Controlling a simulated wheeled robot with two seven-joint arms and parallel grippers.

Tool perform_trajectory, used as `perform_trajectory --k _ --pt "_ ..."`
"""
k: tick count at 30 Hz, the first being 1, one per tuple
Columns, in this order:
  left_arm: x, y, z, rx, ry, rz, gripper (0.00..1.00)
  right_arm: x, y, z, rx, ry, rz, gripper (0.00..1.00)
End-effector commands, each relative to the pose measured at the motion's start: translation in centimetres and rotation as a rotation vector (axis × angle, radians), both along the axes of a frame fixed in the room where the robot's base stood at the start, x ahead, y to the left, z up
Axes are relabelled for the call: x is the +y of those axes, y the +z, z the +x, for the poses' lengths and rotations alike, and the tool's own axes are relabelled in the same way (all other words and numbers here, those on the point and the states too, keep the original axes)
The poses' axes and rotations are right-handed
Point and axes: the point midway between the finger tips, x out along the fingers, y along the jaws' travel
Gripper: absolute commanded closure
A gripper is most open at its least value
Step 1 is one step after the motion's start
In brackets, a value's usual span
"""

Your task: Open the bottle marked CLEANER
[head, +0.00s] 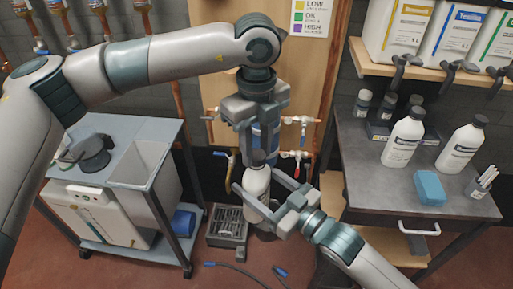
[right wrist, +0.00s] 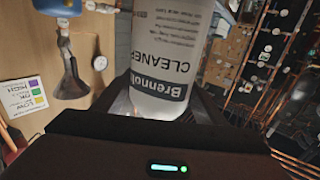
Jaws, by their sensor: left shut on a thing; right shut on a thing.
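The white bottle marked CLEANER (head: 257,181) is held in mid-air in front of the wall panel, over the floor between the two tables. In the right wrist view its label (right wrist: 165,70) reads upside down. My right gripper (head: 262,190) is shut on the bottle's body from the right. My left gripper (head: 259,155) points down from above and is shut at the bottle's top. The cap is hidden behind the left fingers, so I cannot see whether it is still seated.
The dark workbench (head: 345,140) at right carries two white bottles (head: 403,140) (head: 460,148), small jars, a blue sponge (head: 429,188) and a pen cup (head: 481,187). A grey cart (head: 150,130) stands at left. Copper pipes and valves (head: 300,120) are behind. A grey crate (head: 227,225) is on the floor.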

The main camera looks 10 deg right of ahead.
Motion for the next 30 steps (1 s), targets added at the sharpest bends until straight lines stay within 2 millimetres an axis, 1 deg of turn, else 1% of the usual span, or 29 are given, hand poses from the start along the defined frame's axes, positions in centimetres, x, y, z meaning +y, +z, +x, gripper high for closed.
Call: perform_trajectory --k 11,30 --pt "0.0 0.3 0.1 -0.002 0.001 0.000 0.97 0.0 0.2 0.0 -0.004 0.001 0.002 0.97" --pt "0.0 2.0 0.0 -0.001 -0.001 -0.001 0.97 0.0 0.2 0.0 -0.003 0.000 0.001 0.97"
